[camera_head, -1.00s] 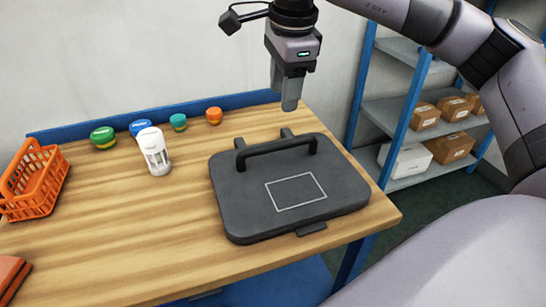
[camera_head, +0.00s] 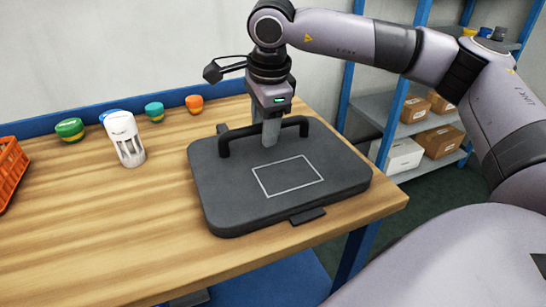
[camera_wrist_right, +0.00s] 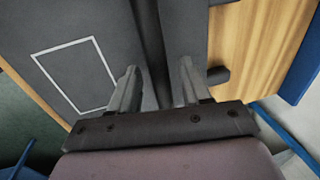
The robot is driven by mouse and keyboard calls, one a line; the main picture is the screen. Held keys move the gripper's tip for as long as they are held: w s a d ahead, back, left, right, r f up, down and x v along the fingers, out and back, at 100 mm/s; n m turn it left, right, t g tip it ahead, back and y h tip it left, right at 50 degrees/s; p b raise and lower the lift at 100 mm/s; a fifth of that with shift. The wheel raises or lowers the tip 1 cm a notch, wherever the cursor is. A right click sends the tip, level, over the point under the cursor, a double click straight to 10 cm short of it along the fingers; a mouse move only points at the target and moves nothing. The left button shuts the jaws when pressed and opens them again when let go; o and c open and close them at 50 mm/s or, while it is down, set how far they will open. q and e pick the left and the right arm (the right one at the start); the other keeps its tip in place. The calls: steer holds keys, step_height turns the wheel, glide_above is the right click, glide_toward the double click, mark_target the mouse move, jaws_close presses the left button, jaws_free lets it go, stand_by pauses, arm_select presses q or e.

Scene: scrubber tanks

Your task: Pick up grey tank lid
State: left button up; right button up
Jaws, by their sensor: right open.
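The grey tank lid (camera_head: 230,190) lies flat on the wooden table, with a pale rectangle outline on its top and a black bar handle (camera_head: 236,142) along its back side. It also fills much of the right wrist view (camera_wrist_right: 90,35). My right gripper (camera_head: 270,140) points down at the middle of the handle. In the right wrist view its two fingers (camera_wrist_right: 158,88) are apart, with the dark handle bar (camera_wrist_right: 150,45) running between them. I cannot tell whether the fingers touch the bar. My left gripper is not in view.
An orange basket (camera_head: 10,172) is at the left edge. Shelves with boxes (camera_head: 438,140) stand behind right. The table's front left is clear.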

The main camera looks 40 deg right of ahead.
steer(key=shift+f, duration=0.5)
steer(key=shift+c, duration=0.4)
jaws_close()
steer(key=shift+w+r, duration=0.1)
steer(key=shift+r, duration=0.1)
